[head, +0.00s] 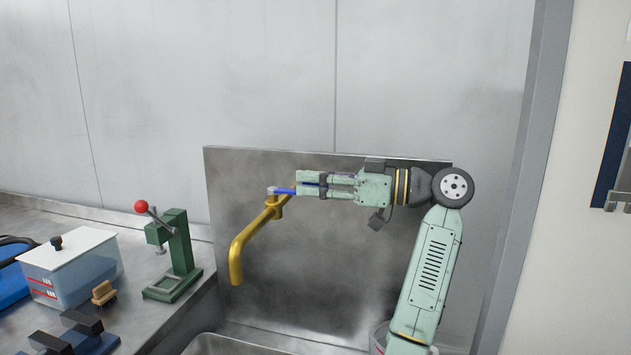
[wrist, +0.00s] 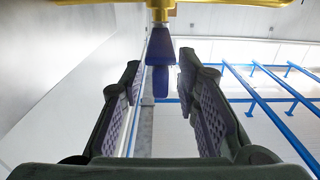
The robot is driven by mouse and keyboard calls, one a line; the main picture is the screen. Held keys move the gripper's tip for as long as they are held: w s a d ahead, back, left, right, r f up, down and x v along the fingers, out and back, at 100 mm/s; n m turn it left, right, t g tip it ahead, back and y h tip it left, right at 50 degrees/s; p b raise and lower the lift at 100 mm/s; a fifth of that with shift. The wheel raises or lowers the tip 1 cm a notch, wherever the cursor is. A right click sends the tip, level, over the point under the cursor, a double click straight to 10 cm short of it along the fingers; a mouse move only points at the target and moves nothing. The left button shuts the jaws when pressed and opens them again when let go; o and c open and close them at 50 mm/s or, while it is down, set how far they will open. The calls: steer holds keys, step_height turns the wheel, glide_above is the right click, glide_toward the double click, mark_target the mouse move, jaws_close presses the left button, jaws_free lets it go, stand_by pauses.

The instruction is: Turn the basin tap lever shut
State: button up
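The yellow basin tap (head: 243,245) stands out from the steel splashback, its spout bending down to the left. Its blue lever (head: 285,191) points right from the tap's top, toward my gripper. My gripper (head: 299,184) reaches in from the right, its fingers around the lever's outer end. In the wrist view the lever (wrist: 160,50) lies between the two dark padded fingertips (wrist: 160,75), with a gap on each side. The gripper is open, and neither finger appears to touch the lever. The yellow tap body (wrist: 190,3) crosses the top of that view.
The steel splashback (head: 310,290) rises behind the tap, above the basin rim (head: 230,345). On the bench at left stand a green press with a red knob (head: 180,250), a lidded clear box (head: 75,275) and a small brush (head: 104,293). Blue rails (wrist: 255,95) show in the wrist view.

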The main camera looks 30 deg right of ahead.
step_height(320, 180, up, 10)
steer(key=shift+f, duration=0.1)
stand_by(0.7)
